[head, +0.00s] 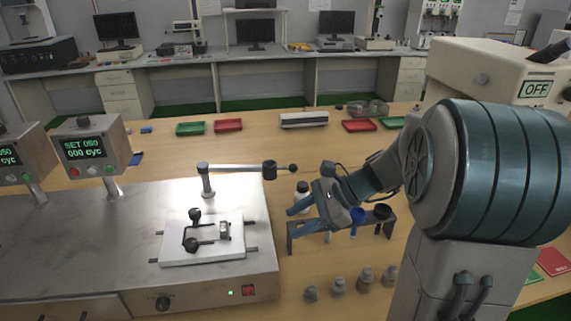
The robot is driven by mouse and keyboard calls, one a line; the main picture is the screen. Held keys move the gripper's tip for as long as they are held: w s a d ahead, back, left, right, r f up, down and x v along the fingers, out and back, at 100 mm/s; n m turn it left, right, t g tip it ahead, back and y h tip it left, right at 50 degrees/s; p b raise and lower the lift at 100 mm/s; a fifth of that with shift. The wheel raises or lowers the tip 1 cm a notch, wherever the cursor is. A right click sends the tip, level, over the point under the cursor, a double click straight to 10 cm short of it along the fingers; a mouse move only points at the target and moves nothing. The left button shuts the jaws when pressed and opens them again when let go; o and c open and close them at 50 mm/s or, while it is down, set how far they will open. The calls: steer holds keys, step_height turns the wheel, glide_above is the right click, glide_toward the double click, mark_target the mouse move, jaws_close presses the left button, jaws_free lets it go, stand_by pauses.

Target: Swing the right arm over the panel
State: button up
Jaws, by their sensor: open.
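A metal arm (235,169) sits on a short post on the steel machine, behind a white panel. It points right, past the machine's right edge, and carries a black block (269,170) and a dark end knob (293,168). The white panel (232,252) lies flat on the machine top with black knobs and a clamp on it. The metal arm is not above the panel. My gripper (292,222) reaches in from the right, beside the machine's right edge and nearer than the end knob. Its blue-grey fingers are open, pointing left, and appear empty.
A dark rack (291,237) with small cups stands beneath my gripper; several grey weights (338,287) stand in front. A control box (86,148) reading "SET 050 000 cyc" stands at the machine's back left. Red (228,125) and green (190,128) trays lie behind.

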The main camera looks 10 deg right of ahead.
steer(key=w+d+m+t+y+b, duration=0.1)
steer(key=w+d+m+t+y, duration=0.3)
steer(key=w+d+m, duration=0.4)
steer(key=m+t, duration=0.4)
steer(key=t, duration=0.1)
glide_toward(294, 167)
steer(key=x, duration=1)
steer(key=shift+w+f, duration=0.35)
steer(key=shift+w, duration=0.15)
steer(key=shift+s+d, duration=0.1)
jaws_close()
